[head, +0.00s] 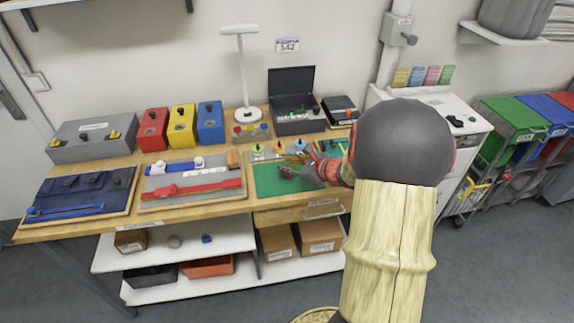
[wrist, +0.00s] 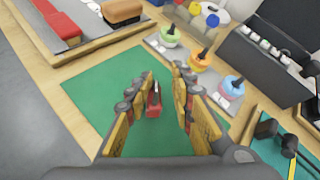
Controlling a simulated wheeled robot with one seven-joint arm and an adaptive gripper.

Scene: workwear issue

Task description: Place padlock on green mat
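The green mat (wrist: 95,85) lies flat on the workbench; it also shows in the head view (head: 268,187). A small red padlock (wrist: 154,104) with a dark shackle is over the mat, between my fingers in the wrist view. It looks to be resting on the mat, though its underside is hidden. My gripper (wrist: 164,76) is open around the padlock, with a clear gap on the right finger's side. The padlock is close to the left finger; I cannot tell if they touch. In the head view my gripper (head: 298,171) is low over the mat and hides the padlock's details.
Behind the mat, a grey strip (wrist: 222,100) holds green, orange and blue round pieces with dark tops. A dark open case (head: 298,124) stands behind it. A board with a red bar (head: 198,187) lies left. A teal mat (wrist: 265,150) with black items lies right.

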